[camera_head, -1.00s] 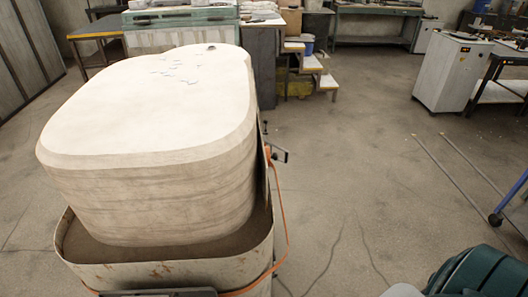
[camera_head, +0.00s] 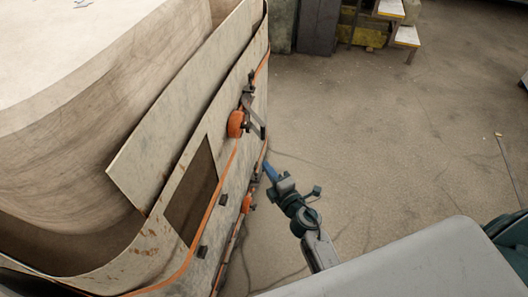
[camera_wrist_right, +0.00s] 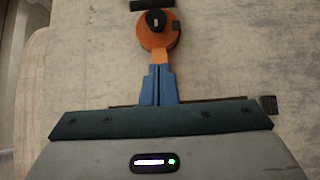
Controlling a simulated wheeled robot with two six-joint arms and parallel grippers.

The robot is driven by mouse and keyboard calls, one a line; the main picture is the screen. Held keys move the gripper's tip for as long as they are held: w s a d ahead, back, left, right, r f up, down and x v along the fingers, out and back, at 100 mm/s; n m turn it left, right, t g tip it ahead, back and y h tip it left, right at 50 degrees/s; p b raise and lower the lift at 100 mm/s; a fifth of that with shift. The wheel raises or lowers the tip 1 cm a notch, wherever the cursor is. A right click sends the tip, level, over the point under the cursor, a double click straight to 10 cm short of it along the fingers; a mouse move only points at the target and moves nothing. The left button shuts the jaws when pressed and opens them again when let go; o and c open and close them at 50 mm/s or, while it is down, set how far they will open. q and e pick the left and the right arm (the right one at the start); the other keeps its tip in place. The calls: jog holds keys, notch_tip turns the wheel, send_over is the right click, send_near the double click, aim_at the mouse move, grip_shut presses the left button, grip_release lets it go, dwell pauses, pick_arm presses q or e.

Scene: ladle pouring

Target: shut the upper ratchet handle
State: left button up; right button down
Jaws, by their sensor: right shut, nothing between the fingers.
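The upper ratchet (camera_head: 236,124) is an orange body on a strap along the outside of the pale container wall. Its grey and black handle (camera_head: 254,112) stands out from the wall on the right side. In the right wrist view the orange ratchet (camera_wrist_right: 160,40) with a black hub lies just beyond the fingertips, and a dark bar (camera_wrist_right: 152,5) shows at the top edge. My right gripper (camera_head: 269,170) has its blue fingers shut and empty, below and right of the upper ratchet. The fingers also show together in the right wrist view (camera_wrist_right: 160,72). My left gripper is out of view.
A lower orange ratchet (camera_head: 246,203) sits on the same wall, near my right gripper. The container (camera_head: 150,245) holds a large pale rounded block (camera_head: 60,125). Open floor (camera_head: 370,130) lies to the right. Yellow-edged steps (camera_head: 400,35) stand at the back.

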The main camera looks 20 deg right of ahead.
jog(key=w+d, duration=0.1)
jog(key=w, duration=1)
jog(key=shift+w+d+r, duration=0.15)
jog(key=shift+d, duration=0.05)
